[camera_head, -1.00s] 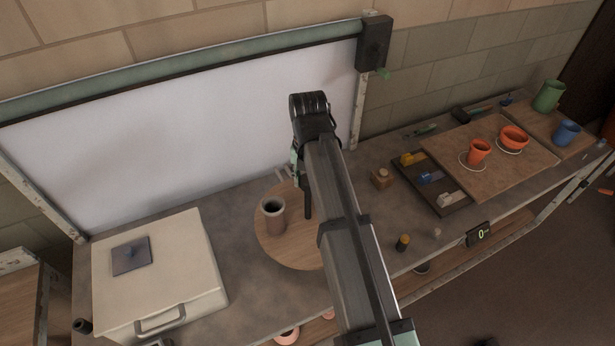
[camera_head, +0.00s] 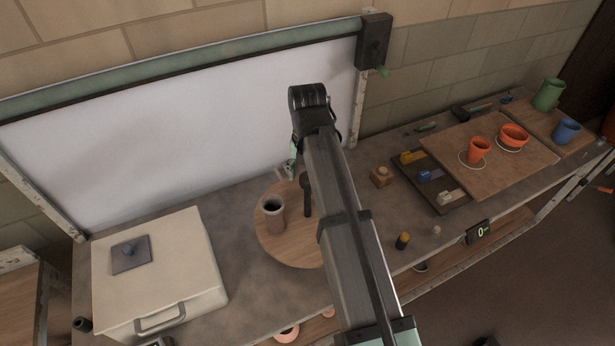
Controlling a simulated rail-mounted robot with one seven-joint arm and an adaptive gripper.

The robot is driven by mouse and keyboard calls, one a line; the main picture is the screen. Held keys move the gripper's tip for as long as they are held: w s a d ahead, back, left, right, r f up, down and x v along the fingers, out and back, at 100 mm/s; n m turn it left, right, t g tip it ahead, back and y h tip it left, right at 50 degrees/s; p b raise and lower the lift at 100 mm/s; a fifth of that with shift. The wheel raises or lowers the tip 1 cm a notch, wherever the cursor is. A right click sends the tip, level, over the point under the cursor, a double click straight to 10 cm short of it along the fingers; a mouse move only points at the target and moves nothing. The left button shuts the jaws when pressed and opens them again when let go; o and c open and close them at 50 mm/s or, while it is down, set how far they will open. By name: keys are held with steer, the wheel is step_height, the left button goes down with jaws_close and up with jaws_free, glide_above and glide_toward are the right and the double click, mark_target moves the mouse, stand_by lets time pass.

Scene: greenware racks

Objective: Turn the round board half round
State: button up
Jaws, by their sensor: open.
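The round wooden board (camera_head: 283,249) lies flat on the worktop, left of my arm, which hides its right side. A brownish cup-like vessel (camera_head: 273,216) with a dark inside stands upright on its left part. A dark upright bar (camera_head: 307,198) shows over the board's right part, beside my arm; I cannot tell whether it stands on the board. My gripper (camera_head: 285,172) is mostly hidden behind my arm, near the board's far edge. It is open. I see nothing held, and I cannot tell whether it touches the board.
A cream lidded box (camera_head: 190,262) stands to the left and a white screen (camera_head: 200,130) behind. Worktop between box and round board is clear.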

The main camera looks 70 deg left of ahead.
step_height(320, 180, up, 11)
steer(key=shift+f, duration=0.2)
stand_by(0.5)
